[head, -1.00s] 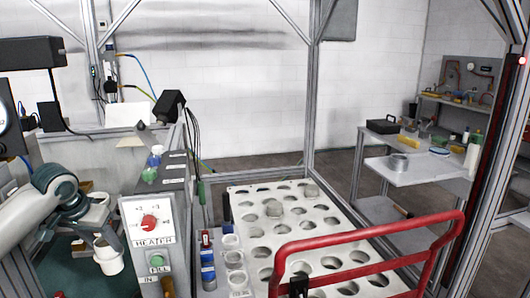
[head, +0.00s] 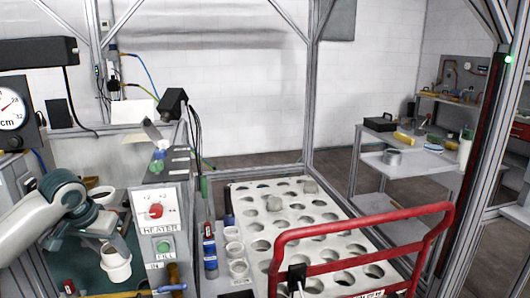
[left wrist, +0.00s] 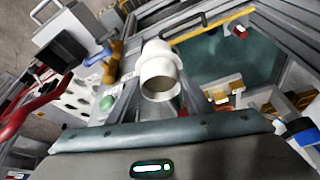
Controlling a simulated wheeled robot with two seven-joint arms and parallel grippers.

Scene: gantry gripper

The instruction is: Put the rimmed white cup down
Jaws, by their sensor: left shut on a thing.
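The rimmed white cup (head: 116,266) hangs at my left gripper (head: 112,240), over the green-floored bay left of the heater box. In the left wrist view the cup (left wrist: 159,72) sits between the two fingers of my left gripper (left wrist: 160,92), which are shut on it. Its wide rim and open mouth show there. In the head view the cup is close to upright, and I cannot tell whether its bottom touches anything. My right gripper is in neither view.
The heater box (head: 160,215) with a red knob stands just right of the cup. A white tray with many holes (head: 300,215) lies farther right, behind a red tubular handle (head: 365,235).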

